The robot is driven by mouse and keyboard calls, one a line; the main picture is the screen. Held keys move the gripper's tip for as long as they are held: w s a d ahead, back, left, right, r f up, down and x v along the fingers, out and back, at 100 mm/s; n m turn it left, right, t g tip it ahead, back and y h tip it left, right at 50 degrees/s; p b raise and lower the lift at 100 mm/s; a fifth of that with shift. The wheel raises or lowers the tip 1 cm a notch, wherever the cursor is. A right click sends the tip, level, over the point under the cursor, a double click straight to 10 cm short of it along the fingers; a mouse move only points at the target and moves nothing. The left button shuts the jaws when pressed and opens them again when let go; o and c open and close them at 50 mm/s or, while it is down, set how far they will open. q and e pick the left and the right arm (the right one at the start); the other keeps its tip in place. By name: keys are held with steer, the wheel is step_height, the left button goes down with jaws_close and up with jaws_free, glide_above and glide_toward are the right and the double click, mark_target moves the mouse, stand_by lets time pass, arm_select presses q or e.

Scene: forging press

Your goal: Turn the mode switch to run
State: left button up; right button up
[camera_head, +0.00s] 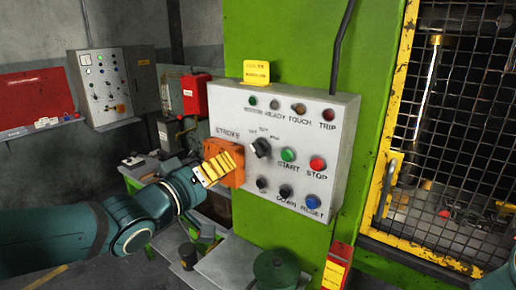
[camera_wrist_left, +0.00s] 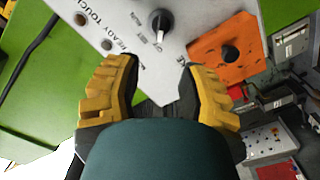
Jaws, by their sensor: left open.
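The mode switch (camera_head: 261,147) is a black rotary knob on the front of the grey control panel (camera_head: 228,112), left of the green START button, with small position labels around it. It also shows in the left wrist view (camera_wrist_left: 160,22), with a pale pointer line on it. My left gripper (camera_head: 222,165) has yellow-padded fingers and is left of and slightly below the knob, in front of the orange STROKE plate (camera_head: 236,179). In the wrist view the left gripper (camera_wrist_left: 158,75) is open and empty, apart from the knob, which lies beyond the fingertips. My right gripper is out of view.
The green START (camera_head: 288,154) and red STOP (camera_head: 318,164) buttons are right of the knob. Several black and blue controls sit below. A yellow tag (camera_head: 256,72) stands on the panel's top. A yellow-framed mesh guard (camera_head: 450,130) is at the right.

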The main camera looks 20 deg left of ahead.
mark_target(254, 149)
arm_select(q)
steer(key=x, duration=1.2)
steer(key=shift+w+d+f+p, duration=0.1)
steer(key=shift+w+p, duration=0.1)
steer(key=shift+p, duration=0.2)
steer(key=shift+s, duration=0.1)
jaws_close()
